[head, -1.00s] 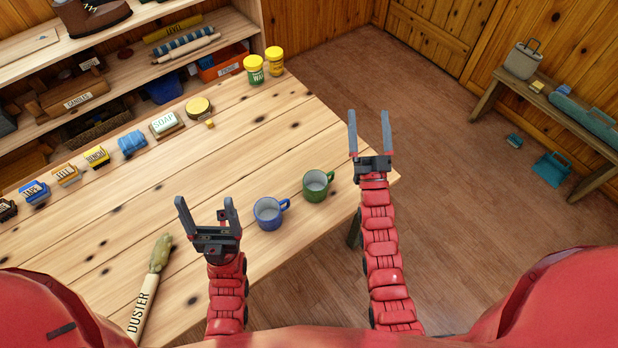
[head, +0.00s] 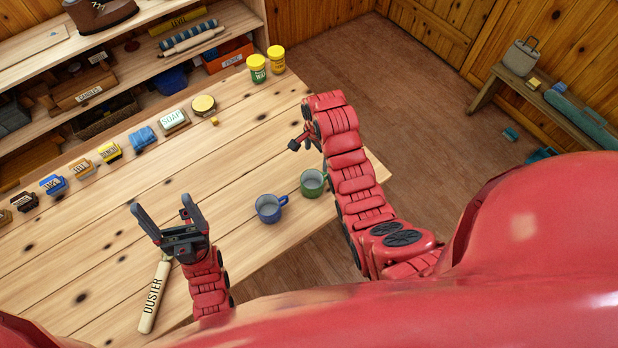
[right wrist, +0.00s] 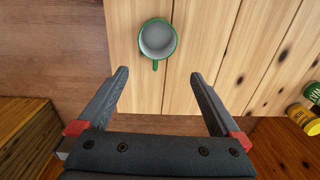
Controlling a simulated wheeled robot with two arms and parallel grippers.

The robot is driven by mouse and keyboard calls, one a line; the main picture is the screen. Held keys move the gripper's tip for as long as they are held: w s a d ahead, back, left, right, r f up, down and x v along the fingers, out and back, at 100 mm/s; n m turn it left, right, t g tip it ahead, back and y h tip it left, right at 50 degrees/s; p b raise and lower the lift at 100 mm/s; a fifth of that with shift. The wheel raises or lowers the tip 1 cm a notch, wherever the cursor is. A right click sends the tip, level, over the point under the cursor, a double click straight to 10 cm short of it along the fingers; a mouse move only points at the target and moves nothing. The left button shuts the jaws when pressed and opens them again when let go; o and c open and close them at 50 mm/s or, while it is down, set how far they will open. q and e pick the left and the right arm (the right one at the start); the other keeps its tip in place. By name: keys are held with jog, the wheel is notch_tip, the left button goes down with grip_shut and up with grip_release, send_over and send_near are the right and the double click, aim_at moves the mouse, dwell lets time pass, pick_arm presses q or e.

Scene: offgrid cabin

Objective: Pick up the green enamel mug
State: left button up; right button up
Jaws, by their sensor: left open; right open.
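The green enamel mug (head: 312,183) stands upright on the wooden table near its front right edge. My right arm covers part of its right side in the head view. In the right wrist view the green mug (right wrist: 157,40) lies just beyond the fingertips, its handle toward my gripper. My right gripper (right wrist: 158,73) is open and empty, with nothing between its fingers. In the head view my right gripper (head: 300,140) is partly hidden by its own arm, above the table beyond the mug. My left gripper (head: 168,217) is open and empty over the table, above the duster.
A blue mug (head: 269,209) stands close to the left of the green one. A duster (head: 154,296) lies at the front left. Two jars (head: 258,69) and a row of small items stand along the table's back edge. The middle of the table (head: 185,170) is clear.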

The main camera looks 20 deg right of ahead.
jog(key=f+b, duration=0.3)
jog(key=f, duration=0.1)
jog(key=f+b, duration=0.7)
jog(key=b, duration=0.1)
jog(key=shift+s+a+f, duration=0.1)
jog(key=shift+s+f, duration=0.2)
jog(key=shift+f, duration=0.1)
jog(key=shift+f+p, duration=0.5)
jog(key=shift+p, duration=0.1)
jog(key=f, duration=0.1)
jog(key=f+p, duration=0.1)
jog(key=f, duration=0.1)
jog(key=shift+w+d, duration=0.15)
jog(key=shift+d, duration=0.1)
jog(key=shift+f+p, duration=0.4)
jog(key=shift+f, duration=0.25)
jog(key=shift+w, duration=0.1)
jog(key=c, duration=1.2)
